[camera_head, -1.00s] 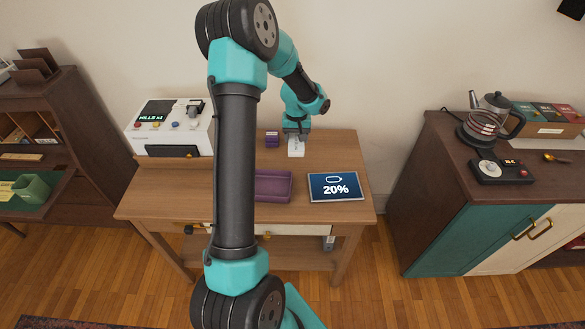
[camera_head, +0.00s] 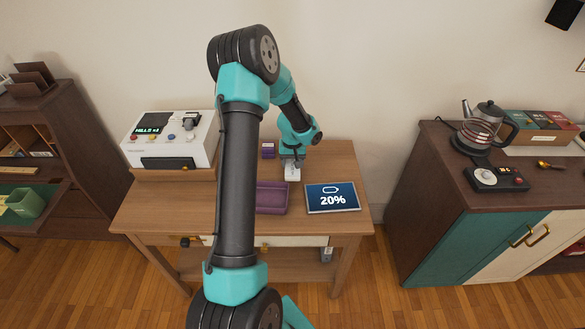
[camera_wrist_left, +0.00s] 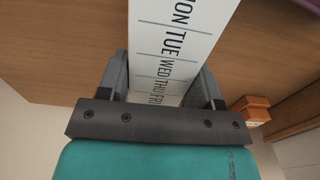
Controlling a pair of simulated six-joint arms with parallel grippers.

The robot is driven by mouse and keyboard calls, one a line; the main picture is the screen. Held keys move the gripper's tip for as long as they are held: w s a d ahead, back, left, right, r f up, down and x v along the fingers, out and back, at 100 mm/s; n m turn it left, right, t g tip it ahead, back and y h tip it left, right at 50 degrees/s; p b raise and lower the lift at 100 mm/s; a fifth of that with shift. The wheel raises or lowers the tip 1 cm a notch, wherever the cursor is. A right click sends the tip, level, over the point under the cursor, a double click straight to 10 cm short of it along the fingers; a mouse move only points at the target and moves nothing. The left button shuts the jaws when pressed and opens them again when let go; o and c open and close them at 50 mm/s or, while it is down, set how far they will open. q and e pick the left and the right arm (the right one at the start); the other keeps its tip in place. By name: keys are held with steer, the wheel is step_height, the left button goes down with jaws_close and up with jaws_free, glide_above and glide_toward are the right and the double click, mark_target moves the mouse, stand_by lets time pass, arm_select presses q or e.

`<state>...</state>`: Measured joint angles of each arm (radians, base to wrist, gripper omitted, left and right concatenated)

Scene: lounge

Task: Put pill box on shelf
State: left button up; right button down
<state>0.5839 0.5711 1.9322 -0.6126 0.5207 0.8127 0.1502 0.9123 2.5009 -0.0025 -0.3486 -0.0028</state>
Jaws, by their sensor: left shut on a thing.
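The pill box (camera_head: 292,174) is white, with day names such as TUE, WED and THU on its face in the left wrist view (camera_wrist_left: 172,45). My left gripper (camera_head: 291,160) is shut on it, with one finger on each side (camera_wrist_left: 163,85). In the head view it is over the back middle of the wooden table (camera_head: 335,157); I cannot tell whether it touches the top. The table has a lower shelf (camera_head: 270,265), partly hidden by my arm. A dark cabinet with shelf compartments (camera_head: 28,140) stands at the left. My right gripper is not in view.
A purple tray (camera_head: 272,198), a small purple box (camera_head: 268,150) and a 20% screen (camera_head: 332,198) are on the table near the pill box. A white machine (camera_head: 172,140) stands at the table's left. A cabinet with a kettle (camera_head: 484,125) is at the right.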

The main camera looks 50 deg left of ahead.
mark_target(293, 167)
arm_select(q)
steer(key=shift+f, duration=1.55)
steer(key=shift+f, duration=0.2)
steer(key=o, duration=1)
steer(key=shift+c, duration=0.2)
steer(key=shift+r, duration=0.2)
step_height(293, 167, up, 12)
steer(key=shift+r, duration=0.1)
steer(key=shift+o, duration=0.4)
